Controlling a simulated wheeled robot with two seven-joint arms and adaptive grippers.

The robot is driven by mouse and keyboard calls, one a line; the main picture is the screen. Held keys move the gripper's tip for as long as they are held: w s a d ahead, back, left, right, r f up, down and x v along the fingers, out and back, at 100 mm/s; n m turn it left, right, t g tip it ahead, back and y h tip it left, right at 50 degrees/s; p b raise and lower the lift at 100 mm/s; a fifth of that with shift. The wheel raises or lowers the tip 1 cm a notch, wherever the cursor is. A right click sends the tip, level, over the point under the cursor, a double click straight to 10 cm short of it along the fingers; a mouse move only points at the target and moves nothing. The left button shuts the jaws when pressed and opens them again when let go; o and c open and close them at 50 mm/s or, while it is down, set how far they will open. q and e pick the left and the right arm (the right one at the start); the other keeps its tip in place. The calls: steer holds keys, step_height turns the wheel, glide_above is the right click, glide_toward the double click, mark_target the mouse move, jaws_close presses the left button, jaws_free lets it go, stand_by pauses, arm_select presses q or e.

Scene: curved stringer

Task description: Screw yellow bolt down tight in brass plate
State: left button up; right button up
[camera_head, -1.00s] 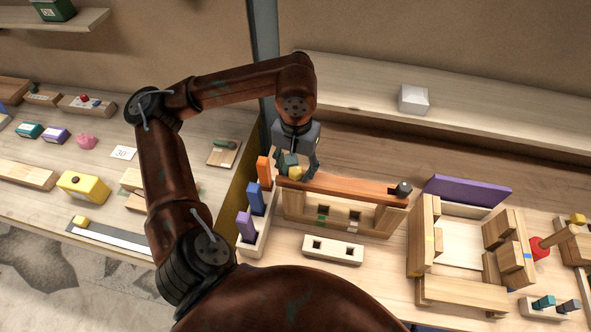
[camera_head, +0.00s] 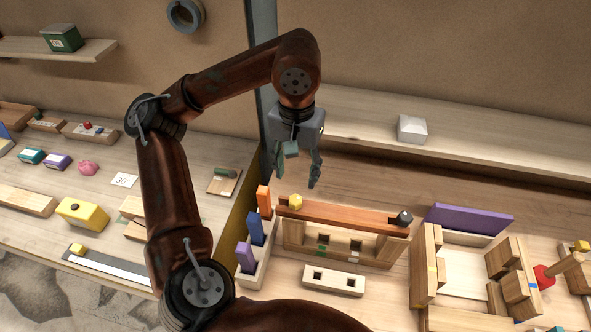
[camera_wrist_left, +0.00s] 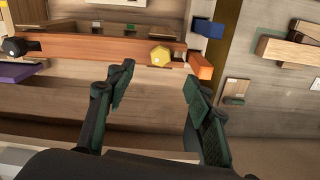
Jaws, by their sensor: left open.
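The yellow bolt (camera_head: 295,201) has a faceted head and sits at the left end of a long orange-brown bar (camera_head: 340,214). A black knob-like bolt (camera_head: 403,218) sits at the bar's right end. In the left wrist view the yellow bolt (camera_wrist_left: 160,56) appears upright, beyond the fingers. I cannot make out a separate brass plate under the bolt; its shank is hidden. My left gripper (camera_head: 297,172) is open and empty above and behind the bolt, apart from it. Its spread fingers also show in the left wrist view (camera_wrist_left: 157,82). My right gripper is not in view.
A rack with orange, blue and purple blocks (camera_head: 255,228) stands just left of the bar. A pale block with square holes (camera_head: 333,280) lies in front. A wooden frame with a purple board (camera_head: 468,219) stands to the right. A shelf with a white box (camera_head: 411,128) runs behind.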

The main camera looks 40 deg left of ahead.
mark_target(295, 200)
arm_select(q)
steer(key=shift+r, duration=0.15)
steer(key=shift+c, duration=0.4)
steer(key=n+p, duration=0.4)
steer(key=n, duration=0.4)
steer(key=f+n+p, duration=0.1)
steer(key=n+p, duration=0.4)
steer(key=n, duration=0.4)
steer(key=n+p, duration=0.4)
steer(key=n, duration=0.4)
steer(key=shift+f+n, duration=0.15)
steer(key=shift+n, duration=0.15)
steer(key=shift+f+n+p, duration=0.2)
steer(key=shift+n+p, duration=0.4)
steer(key=shift+n, duration=0.5)
steer(key=shift+s+d+f+n, duration=0.1)
steer(key=shift+f+n, duration=0.3)
step_height(295, 200, down, 7)
steer(key=shift+f+p, duration=0.15)
steer(key=shift+p, duration=0.55)
